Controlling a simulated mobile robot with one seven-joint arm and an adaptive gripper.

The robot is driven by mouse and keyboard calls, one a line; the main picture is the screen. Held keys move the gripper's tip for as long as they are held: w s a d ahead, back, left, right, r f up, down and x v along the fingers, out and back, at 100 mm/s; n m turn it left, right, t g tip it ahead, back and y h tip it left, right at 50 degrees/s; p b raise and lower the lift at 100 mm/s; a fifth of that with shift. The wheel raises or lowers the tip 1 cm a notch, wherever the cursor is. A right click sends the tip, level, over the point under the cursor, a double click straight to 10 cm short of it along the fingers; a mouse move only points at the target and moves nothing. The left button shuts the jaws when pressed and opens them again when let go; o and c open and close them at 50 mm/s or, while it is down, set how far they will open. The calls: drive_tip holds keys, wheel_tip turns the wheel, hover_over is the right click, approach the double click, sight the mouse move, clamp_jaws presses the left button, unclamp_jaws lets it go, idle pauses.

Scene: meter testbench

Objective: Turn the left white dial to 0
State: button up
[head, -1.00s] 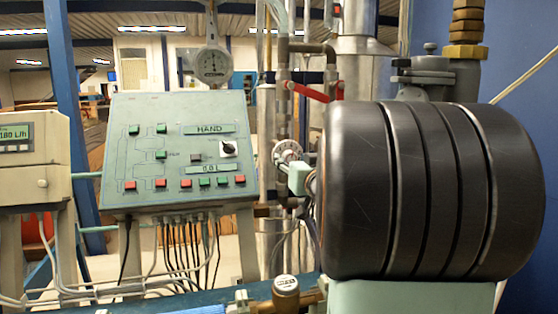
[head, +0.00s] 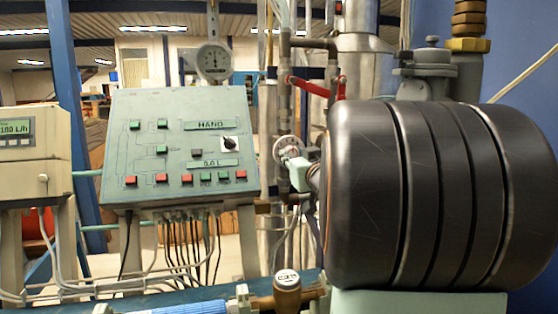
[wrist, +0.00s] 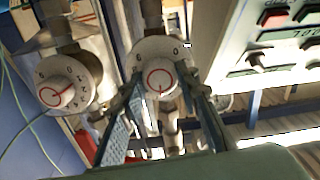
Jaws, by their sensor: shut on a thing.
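The left white dial (head: 288,149) is on the pipework right of the control panel in the head view. In the wrist view, which looks upside down, it is the middle white dial (wrist: 157,78), with a red ring and a short red line pointing down in the picture. A 0-like mark is printed near its upper right. My gripper (wrist: 162,88) has one finger on each side of this dial, closed on it. A second white dial (wrist: 62,84) with a red line is at the left of the wrist view. My dark arm hides much of the head view's right side.
The control panel (head: 180,110) with red and green buttons stands left of the dial. Several pipes and a red-handled valve (head: 318,88) are close around and above it. A round gauge (head: 214,60) sits above the panel.

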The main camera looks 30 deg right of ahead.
drive_tip(key=n+b, duration=0.2)
drive_tip(key=n, duration=0.1)
drive_tip(key=shift+f+n+b, duration=0.15)
drive_tip(key=shift+n+b, duration=0.15)
drive_tip(key=n+b, duration=0.2)
drive_tip(key=n, duration=0.1)
drive_tip(key=shift+n, duration=0.3)
drive_tip(key=n+b, duration=0.2)
drive_tip(key=n, duration=0.1)
drive_tip(key=shift+n, duration=0.3)
drive_tip(key=n+b, duration=0.2)
drive_tip(key=n, duration=0.1)
drive_tip(key=shift+n, duration=0.3)
drive_tip(key=n+b, duration=0.2)
drive_tip(key=n, duration=0.1)
drive_tip(key=shift+n, duration=0.3)
drive_tip(key=n+b, duration=0.2)
drive_tip(key=n, duration=0.1)
drive_tip(key=shift+n, duration=0.4)
drive_tip(key=n+b, duration=0.2)
drive_tip(key=n, duration=0.3)
drive_tip(key=shift+n, duration=0.4)
drive_tip(key=shift+r+n, duration=0.2)
drive_tip(key=shift+n, duration=0.1)
